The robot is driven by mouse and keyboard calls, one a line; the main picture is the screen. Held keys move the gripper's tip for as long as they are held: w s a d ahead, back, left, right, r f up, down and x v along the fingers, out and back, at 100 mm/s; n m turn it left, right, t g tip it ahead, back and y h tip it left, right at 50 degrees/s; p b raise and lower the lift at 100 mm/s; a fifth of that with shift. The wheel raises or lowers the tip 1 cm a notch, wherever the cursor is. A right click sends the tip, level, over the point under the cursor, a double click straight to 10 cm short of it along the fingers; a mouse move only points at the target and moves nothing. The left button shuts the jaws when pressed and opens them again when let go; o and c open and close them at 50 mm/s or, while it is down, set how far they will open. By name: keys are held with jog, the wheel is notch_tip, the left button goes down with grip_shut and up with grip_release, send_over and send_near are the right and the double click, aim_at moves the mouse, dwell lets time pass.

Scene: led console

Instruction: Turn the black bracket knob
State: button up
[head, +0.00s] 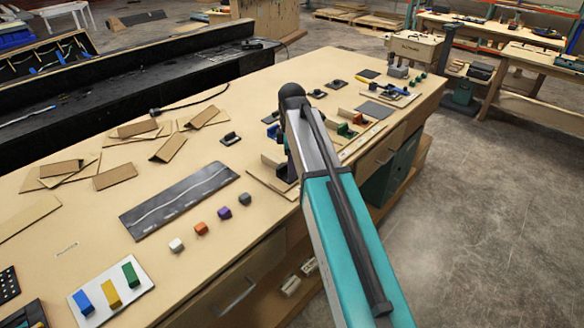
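Several small black bracket-like pieces stand on the wooden workbench (75,215). One black bracket piece (230,138) is left of my arm, clear of other things. Another black bracket piece (317,94) and a third black piece (336,83) are farther back, right of my arm's dark joint. They are too small to tell which one is the bracket knob. My teal and grey arm reaches from the lower right over the bench's front edge. My gripper is not visible; the arm hides part of the bench around a brown stand (272,160).
A dark grey strip panel (180,200) and several coloured cubes lie left of my arm. A white board (110,290) with blue, yellow and green blocks is at lower left. Cardboard pieces (115,177) lie toward the back left. Free floor (490,220) is at right.

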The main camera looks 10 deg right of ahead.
grip_shut()
